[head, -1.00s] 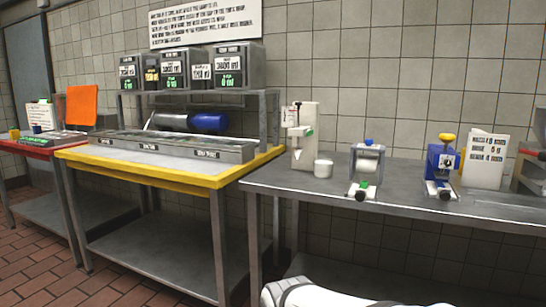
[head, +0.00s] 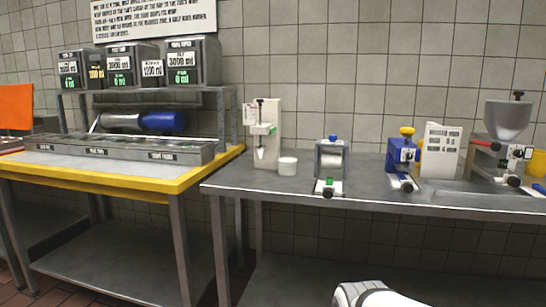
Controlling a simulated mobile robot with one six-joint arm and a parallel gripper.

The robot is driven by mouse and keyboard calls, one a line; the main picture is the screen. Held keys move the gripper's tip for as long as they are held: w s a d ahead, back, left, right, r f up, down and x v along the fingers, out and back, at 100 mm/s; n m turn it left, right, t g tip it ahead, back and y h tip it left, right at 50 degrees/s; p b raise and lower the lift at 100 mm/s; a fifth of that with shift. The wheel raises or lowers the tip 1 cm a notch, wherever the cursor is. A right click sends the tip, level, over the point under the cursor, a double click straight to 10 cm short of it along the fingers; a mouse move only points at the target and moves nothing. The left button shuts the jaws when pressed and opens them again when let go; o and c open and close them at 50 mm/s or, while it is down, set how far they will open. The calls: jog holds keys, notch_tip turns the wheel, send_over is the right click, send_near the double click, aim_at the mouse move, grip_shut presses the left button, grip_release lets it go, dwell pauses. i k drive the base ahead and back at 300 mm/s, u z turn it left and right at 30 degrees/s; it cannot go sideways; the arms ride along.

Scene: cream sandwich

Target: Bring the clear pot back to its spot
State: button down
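I cannot make out a plainly transparent pot in the head view. A small whitish pot (head: 287,166) stands upright on the grey metal table (head: 250,186), just right of a cream dispenser machine (head: 265,130); I cannot tell if it is the clear pot. Part of my white arm shows at the bottom edge. My gripper is out of view, so what it holds is hidden.
Right along the grey table stand a small roller machine (head: 332,160), a blue machine (head: 403,160), a white sign (head: 441,150) and a grey hopper machine (head: 502,140). A yellow-edged table (head: 130,185) stands left, with containers on its rack. Bare tabletop lies between machines.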

aim_at(288, 166)
jog(key=u, duration=0.05)
jog(key=i, duration=0.9)
